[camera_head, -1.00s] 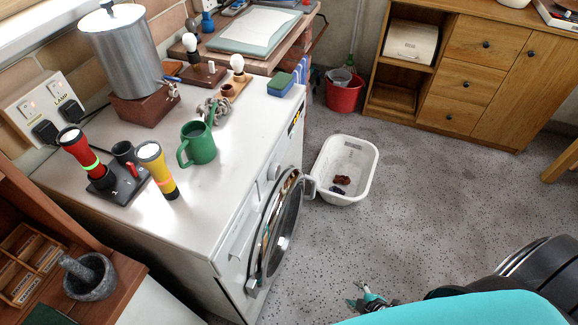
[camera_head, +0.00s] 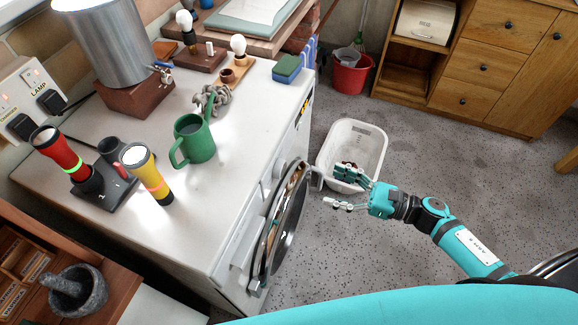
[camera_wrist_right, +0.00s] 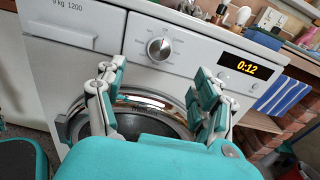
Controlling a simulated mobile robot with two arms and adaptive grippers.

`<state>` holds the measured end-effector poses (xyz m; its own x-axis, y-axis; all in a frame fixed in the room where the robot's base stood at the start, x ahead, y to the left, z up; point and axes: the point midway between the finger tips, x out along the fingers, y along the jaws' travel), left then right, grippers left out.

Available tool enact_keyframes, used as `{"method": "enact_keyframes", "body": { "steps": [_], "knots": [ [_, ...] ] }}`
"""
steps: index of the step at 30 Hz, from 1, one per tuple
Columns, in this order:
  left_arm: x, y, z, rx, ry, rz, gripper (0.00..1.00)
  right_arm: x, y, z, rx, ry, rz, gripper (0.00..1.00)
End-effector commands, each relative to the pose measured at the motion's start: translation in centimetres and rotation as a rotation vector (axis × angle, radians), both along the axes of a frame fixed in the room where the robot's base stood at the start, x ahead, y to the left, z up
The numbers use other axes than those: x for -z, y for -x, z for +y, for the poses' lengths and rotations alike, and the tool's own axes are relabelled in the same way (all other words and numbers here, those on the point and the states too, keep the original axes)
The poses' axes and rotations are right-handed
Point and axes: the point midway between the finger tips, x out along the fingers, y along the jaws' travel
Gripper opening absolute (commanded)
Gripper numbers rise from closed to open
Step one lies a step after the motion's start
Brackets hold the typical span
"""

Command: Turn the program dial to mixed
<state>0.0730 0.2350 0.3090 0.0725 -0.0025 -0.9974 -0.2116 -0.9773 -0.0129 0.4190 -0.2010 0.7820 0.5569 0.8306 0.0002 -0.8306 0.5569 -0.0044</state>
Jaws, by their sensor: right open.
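The washing machine (camera_head: 215,262) stands at left with its white top covered in objects. Its round door (camera_head: 284,225) shows at the front. In the right wrist view, the silver program dial (camera_wrist_right: 159,49) is on the front panel, left of a display (camera_wrist_right: 252,68) reading 0:12. The dial's label marks are too small to read. My right gripper (camera_head: 340,188) is open and empty in front of the machine, apart from the dial. In the wrist view its fingers (camera_wrist_right: 155,95) are spread, below and to either side of the dial. My left gripper is not in view.
On the machine top are a green watering can (camera_head: 194,140), a yellow torch (camera_head: 147,175) and a red torch (camera_head: 63,152). Open grey floor (camera_head: 420,160) lies to the right.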

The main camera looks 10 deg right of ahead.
Motion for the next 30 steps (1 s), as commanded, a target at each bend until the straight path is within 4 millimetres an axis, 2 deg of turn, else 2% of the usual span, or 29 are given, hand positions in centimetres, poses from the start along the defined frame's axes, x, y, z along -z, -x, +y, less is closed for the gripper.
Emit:
{"method": "enact_keyframes", "body": {
  "steps": [1,9,15,21,30],
  "knots": [
    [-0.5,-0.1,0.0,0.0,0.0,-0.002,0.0,-0.5,-0.8,1.1,-0.002,-0.004,-0.004,0.7],
    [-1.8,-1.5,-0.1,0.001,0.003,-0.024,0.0,-0.4,-4.1,5.9,0.0,-0.004,-0.001,0.7],
    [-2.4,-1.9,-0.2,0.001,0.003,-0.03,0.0,-0.2,-6.0,8.7,0.002,-0.003,0.001,0.7],
    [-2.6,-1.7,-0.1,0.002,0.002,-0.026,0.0,-0.1,-6.8,10.1,0.001,-0.003,0.003,0.7],
    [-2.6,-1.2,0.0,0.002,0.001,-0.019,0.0,0.0,-6.9,10.2,0.002,-0.002,0.003,0.7]
  ]
}}
